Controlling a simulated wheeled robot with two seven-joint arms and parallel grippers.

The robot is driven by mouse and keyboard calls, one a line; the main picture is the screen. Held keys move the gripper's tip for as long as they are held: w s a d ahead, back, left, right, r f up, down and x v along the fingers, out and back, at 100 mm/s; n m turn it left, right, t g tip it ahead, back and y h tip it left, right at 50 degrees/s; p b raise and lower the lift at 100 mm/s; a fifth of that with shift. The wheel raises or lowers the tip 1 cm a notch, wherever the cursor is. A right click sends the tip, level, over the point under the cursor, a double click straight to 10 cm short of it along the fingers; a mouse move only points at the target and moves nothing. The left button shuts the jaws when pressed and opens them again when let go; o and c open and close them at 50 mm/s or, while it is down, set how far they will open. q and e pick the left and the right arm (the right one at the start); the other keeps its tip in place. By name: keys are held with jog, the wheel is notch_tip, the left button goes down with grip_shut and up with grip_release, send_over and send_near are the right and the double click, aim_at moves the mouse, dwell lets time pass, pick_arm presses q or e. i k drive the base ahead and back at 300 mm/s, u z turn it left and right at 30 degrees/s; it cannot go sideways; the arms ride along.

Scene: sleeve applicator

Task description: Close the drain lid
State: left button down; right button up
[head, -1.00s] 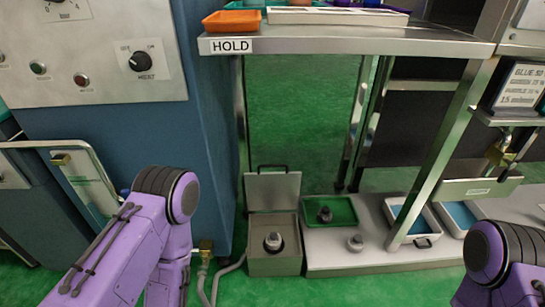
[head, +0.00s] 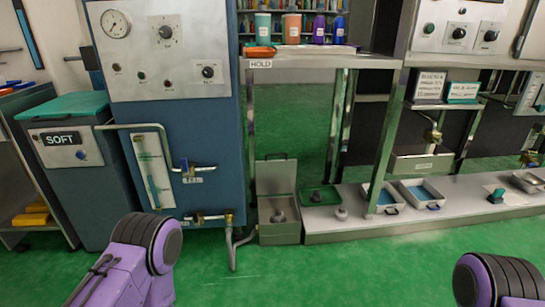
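The drain box (head: 280,234) is a grey metal box on the green floor, under the HOLD shelf. Its lid (head: 276,177) stands open and upright at the back edge, with a dark handle on top. A grey knob-like fitting (head: 278,216) shows inside the box. Purple links of my two arms show at the lower left and lower right, well short of the box. Neither gripper is in the picture.
A low metal platform (head: 350,227) right of the box holds a green tray (head: 320,196), a small grey weight (head: 341,213) and blue-lined trays (head: 420,192). Pipes (head: 232,240) run left of the box. The HOLD shelf (head: 320,63) overhangs it. The floor in front is clear.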

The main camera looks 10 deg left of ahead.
aim_at(277, 176)
jog(key=z, duration=0.9)
jog(key=i, duration=1.65)
jog(key=u, duration=0.95)
